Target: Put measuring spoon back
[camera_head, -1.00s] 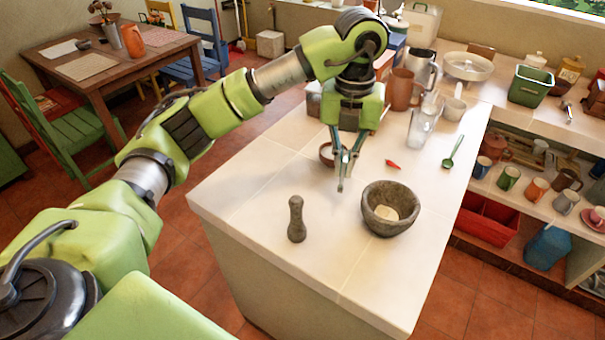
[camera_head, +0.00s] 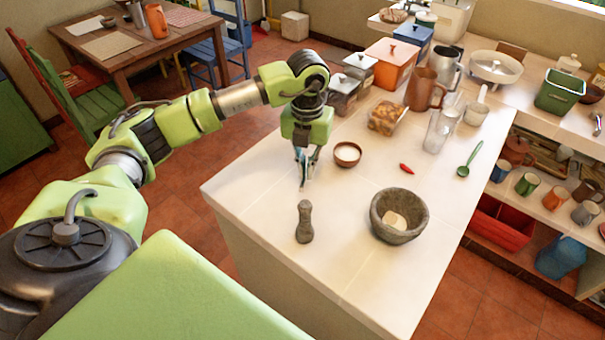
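A green spoon (camera_head: 470,158) lies on the right part of the white counter (camera_head: 262,200); I take it for the measuring spoon. My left gripper (camera_head: 305,180) points down above the counter's left side, behind the stone pestle (camera_head: 304,222) and left of a small brown bowl of white stuff (camera_head: 347,154). It is far from the green spoon. Its fingers run close together toward the tips, and whether they are fully shut is too small to tell. I see nothing clearly held in it. My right gripper is not in view.
A stone mortar (camera_head: 399,216) stands at the front right, with a red chili (camera_head: 407,169) behind it. Glasses (camera_head: 438,132), a brown jug (camera_head: 424,88) and a white scoop (camera_head: 477,107) crowd the back. Lower shelves on the right hold mugs (camera_head: 527,184).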

